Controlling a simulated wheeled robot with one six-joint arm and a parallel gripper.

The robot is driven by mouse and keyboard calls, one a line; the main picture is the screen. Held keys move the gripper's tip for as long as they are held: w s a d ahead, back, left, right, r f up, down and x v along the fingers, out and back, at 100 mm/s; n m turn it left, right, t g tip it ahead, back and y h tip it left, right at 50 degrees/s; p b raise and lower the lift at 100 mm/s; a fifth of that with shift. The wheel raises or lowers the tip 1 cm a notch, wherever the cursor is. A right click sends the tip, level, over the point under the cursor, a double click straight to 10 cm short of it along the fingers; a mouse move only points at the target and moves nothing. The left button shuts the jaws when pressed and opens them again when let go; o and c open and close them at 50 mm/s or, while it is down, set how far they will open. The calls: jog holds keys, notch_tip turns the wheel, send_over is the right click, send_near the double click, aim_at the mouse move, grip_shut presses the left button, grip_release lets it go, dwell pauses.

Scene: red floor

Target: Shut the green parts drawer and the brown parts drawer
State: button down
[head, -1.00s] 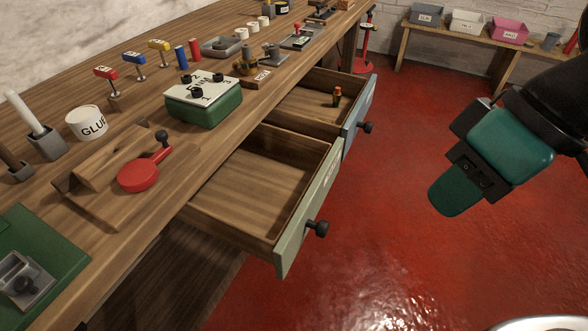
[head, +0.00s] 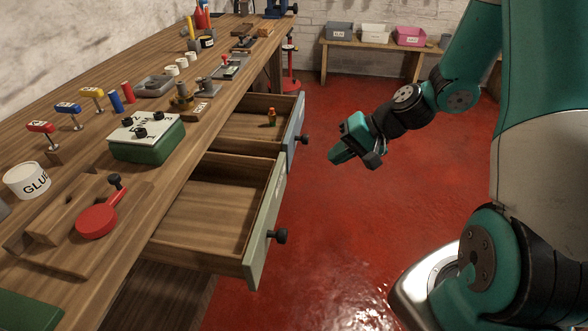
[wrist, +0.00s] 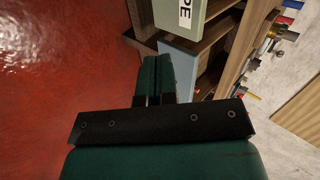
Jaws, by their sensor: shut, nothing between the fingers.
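The green drawer (head: 262,232) is pulled out from the bench, with a dark round knob (head: 278,236) on its front and an empty wooden inside. Its front, with a white label, also shows in the wrist view (wrist: 165,14). I cannot make out a brown drawer in either view. My gripper (head: 337,156) is shut and empty, in the air over the red floor, to the right of the drawers and apart from them in the head view. Its closed fingers show in the wrist view (wrist: 154,75).
A blue-grey drawer (head: 293,130) beyond the green one is also open, with a small orange-topped item (head: 271,117) inside. The workbench (head: 130,215) holds many tools. A red stand (head: 291,83) and a low bench with bins stand at the back. The red floor between is clear.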

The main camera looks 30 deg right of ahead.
jog(key=d+f+m, duration=0.1)
jog(key=d, duration=0.1)
send_near(285, 177)
jog(key=shift+t, duration=0.4)
jog(key=x, duration=0.4)
jog(key=s+x, duration=0.1)
jog(key=x, duration=0.1)
jog(key=shift+d+f, duration=0.1)
jog(key=shift+f, duration=0.25)
jog(key=shift+w+a+p, duration=0.3)
jog(key=shift+a, duration=0.05)
jog(key=shift+w, duration=0.1)
